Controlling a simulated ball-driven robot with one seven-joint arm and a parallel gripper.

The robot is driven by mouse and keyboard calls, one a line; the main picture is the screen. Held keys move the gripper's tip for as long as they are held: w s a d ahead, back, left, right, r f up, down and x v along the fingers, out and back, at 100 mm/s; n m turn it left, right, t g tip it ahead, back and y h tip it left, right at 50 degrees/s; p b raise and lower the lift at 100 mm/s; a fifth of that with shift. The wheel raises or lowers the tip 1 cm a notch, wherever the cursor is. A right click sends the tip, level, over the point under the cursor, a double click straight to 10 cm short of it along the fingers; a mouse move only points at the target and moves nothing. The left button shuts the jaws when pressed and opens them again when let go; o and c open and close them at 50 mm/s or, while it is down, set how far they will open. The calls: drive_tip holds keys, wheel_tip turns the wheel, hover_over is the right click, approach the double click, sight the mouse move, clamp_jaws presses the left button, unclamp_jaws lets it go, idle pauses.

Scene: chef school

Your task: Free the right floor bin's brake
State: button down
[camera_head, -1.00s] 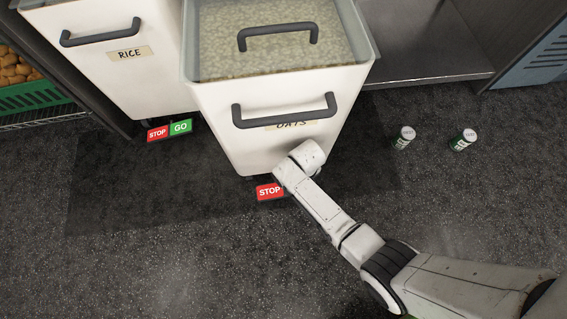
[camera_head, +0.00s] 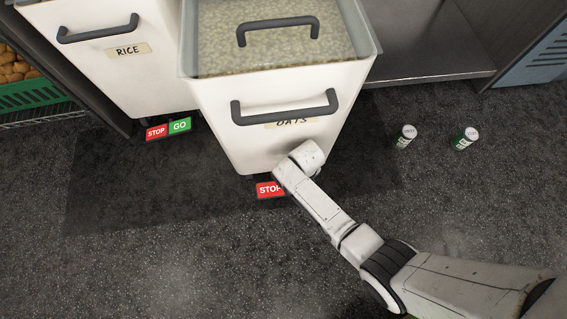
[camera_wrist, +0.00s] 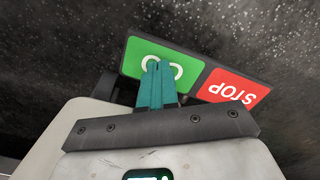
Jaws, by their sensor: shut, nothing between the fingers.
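The right floor bin (camera_head: 245,148) is white, with a dark front handle and a partly covered OATS label. Its brake pedal shows a red STOP half (camera_head: 267,190) at the bin's lower front edge; my arm hides the rest in the head view. In the wrist view the pedal has a green GO half (camera_wrist: 187,58) on the left and a red STOP half (camera_wrist: 232,88) on the right. My gripper (camera_wrist: 160,66) is shut and empty, its teal fingertips over the GO half and covering part of its lettering. I cannot tell whether they touch it.
A RICE bin (camera_head: 100,75) with its own STOP/GO pedal (camera_head: 168,129) stands to the left. A green crate (camera_head: 35,97) is at far left. The front floor is clear.

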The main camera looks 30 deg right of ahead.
wheel_tip(320, 180, up, 7)
drive_tip(key=p, duration=0.7)
idle(0.4)
idle(0.5)
